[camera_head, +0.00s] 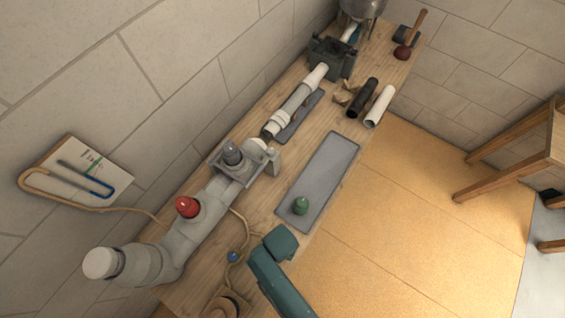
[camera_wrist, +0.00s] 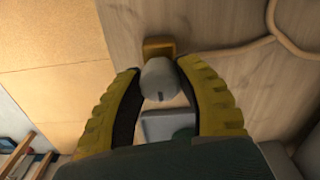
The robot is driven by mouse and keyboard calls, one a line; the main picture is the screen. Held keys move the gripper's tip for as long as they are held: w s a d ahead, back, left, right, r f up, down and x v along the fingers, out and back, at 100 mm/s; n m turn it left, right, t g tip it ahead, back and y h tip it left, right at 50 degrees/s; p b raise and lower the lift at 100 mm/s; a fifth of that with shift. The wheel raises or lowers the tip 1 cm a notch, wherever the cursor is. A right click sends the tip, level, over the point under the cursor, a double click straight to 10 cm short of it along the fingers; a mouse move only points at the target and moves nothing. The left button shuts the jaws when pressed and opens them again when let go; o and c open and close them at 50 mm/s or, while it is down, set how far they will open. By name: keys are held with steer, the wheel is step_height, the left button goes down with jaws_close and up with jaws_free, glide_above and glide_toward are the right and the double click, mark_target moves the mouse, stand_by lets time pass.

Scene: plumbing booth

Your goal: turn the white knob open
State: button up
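A pale grey-white rounded knob (camera_wrist: 158,78) with a small dark slot shows in the wrist view, in front of a yellow-orange block. My gripper (camera_wrist: 158,70) has yellow ribbed fingers with dark inner pads, one on each side of this knob. The fingers are apart, and their tips are close to the knob's sides. I cannot tell whether they touch it. A grey flat-sided part (camera_wrist: 167,123) lies between the fingers nearer the palm. In the head view a teal part of my arm is over the near bench edge, and the fingers and this knob are hidden.
The wooden bench (camera_head: 320,117) holds a grey pipe run with a red knob (camera_head: 187,207) and a grey knob (camera_head: 232,153). A green knob (camera_head: 300,205) is on a grey mat (camera_head: 330,168). A cord (camera_wrist: 287,35) runs right of my gripper. A stool (camera_head: 513,150) stands right.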

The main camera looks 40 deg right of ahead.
jaws_close()
steer(key=shift+r+n+p, duration=0.1)
steer(key=shift+n+p, duration=0.2)
steer(key=n+p, duration=0.2)
steer(key=n, duration=0.1)
steer(key=shift+r+p, duration=0.1)
steer(key=shift+p, duration=0.3)
steer(key=n+p, duration=0.2)
steer(key=n, duration=0.3)
steer(key=n+p, duration=0.2)
steer(key=n, duration=0.3)
steer(key=shift+f+n+p, duration=0.15)
steer(key=shift+n+p, duration=0.15)
steer(key=shift+n, duration=0.75)
steer(key=shift+f+n+p, duration=0.1)
steer(key=shift+n+p, duration=0.2)
steer(key=shift+n, duration=0.75)
